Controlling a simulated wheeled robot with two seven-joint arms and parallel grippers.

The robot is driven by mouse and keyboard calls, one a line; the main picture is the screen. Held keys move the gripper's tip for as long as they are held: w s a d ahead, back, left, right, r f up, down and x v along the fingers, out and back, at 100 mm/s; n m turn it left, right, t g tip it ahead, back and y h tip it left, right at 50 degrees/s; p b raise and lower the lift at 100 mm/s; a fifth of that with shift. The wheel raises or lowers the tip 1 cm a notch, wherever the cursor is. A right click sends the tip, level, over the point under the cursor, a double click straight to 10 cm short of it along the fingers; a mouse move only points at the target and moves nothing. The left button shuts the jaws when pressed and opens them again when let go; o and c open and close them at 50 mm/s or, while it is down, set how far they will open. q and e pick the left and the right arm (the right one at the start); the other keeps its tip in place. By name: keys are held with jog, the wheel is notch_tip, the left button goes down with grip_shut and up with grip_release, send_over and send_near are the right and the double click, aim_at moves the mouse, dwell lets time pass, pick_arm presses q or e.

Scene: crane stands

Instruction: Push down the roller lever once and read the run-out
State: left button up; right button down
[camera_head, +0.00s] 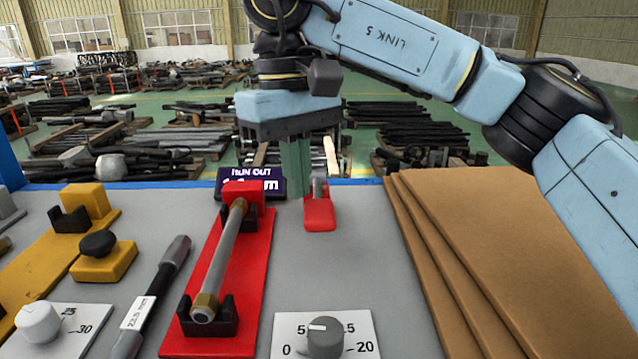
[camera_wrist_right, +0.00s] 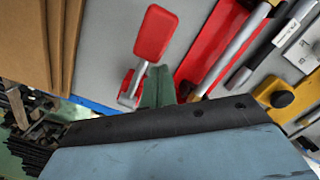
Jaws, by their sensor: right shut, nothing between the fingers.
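The red roller lever (camera_head: 319,214) stands at the back of the grey bench, to the right of the red stand (camera_head: 262,262) with its grey shaft (camera_head: 222,255). Its red pad also shows in the right wrist view (camera_wrist_right: 156,33). My right gripper (camera_head: 295,190), with green fingers, is shut and empty. It points down just behind and to the left of the lever pad; I cannot tell whether it touches the lever. Its fingertips (camera_wrist_right: 158,72) show beside the lever in the wrist view. The dark run-out display (camera_head: 265,184) is partly hidden by the red stand, so its number is not fully readable. My left gripper is not in view.
A dial (camera_head: 325,338) on a white plate sits at the front. Brown boards (camera_head: 520,240) are stacked on the right. A dark rod with a white label (camera_head: 139,312), a yellow stand (camera_head: 55,262) and a white knob (camera_head: 38,321) are on the left.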

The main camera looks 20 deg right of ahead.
notch_tip(320, 180, up, 13)
jog(key=w+p, duration=0.1)
jog(key=p, duration=0.2)
jog(key=shift+a, duration=0.25)
jog(key=shift+w, duration=0.1)
dwell(0.6)
